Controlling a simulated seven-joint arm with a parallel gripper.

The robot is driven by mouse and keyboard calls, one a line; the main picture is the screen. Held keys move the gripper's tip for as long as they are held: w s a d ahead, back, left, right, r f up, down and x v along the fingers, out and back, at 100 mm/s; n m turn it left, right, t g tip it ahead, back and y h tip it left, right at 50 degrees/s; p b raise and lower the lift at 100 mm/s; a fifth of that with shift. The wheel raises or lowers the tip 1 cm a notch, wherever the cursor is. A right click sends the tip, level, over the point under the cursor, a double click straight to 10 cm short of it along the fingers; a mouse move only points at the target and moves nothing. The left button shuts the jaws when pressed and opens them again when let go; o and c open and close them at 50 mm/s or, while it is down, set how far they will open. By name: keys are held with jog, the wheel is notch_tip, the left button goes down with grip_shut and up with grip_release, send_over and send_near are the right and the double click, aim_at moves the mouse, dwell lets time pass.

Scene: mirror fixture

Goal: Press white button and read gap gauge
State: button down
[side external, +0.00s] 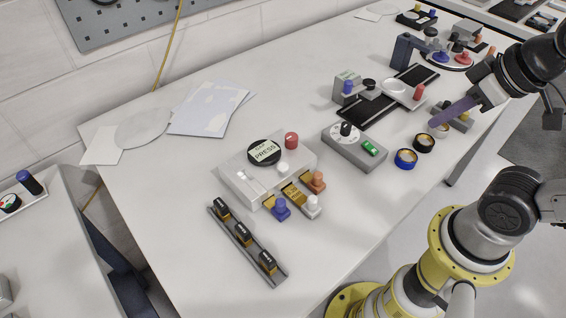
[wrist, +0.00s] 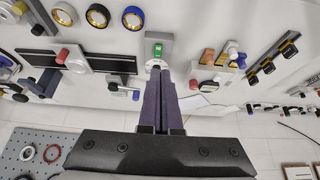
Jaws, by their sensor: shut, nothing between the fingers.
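A pale fixture box (side external: 240,178) stands mid-table in the side view. On it are a white button (side external: 283,168), a red knob (side external: 291,140) and a round black-rimmed gauge (side external: 264,152) whose label reads PRESS under a smaller word. No reading can be made out. Blue, white and orange knobs on brass slides stick out of its front. My gripper (side external: 437,122) is shut and empty, above the table's right part, well away from the box.
A grey box (side external: 360,150) with a dial and green switch stands right of the fixture. A rail of black-topped pieces (side external: 243,236) lies in front. Papers (side external: 210,108) lie at the back left.

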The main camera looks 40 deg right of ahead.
dwell(0.6)
jog(key=w+r+n+t+h, duration=0.1)
jog(key=w+r+n+t, duration=0.1)
jog(key=w+n, duration=0.55)
jog(key=w+r+n+t+h, duration=0.1)
jog(key=w+r+n+h, duration=0.15)
jog(key=w+n, duration=0.5)
jog(key=w+a+f+n+y, duration=0.1)
jog(key=a+f+n+y, duration=0.1)
jog(key=a+n, duration=0.4)
jog(key=w+a+f+n+y, duration=0.2)
jog(key=a+f+n, duration=0.2)
jog(key=a, duration=0.9)
jog(key=n, duration=0.3)
jog(key=shift+f+t, duration=0.3)
jog(key=shift+f, duration=0.1)
jog(key=shift+a+y, duration=0.1)
jog(key=shift+y, duration=0.15)
jog(key=shift+f, duration=0.1)
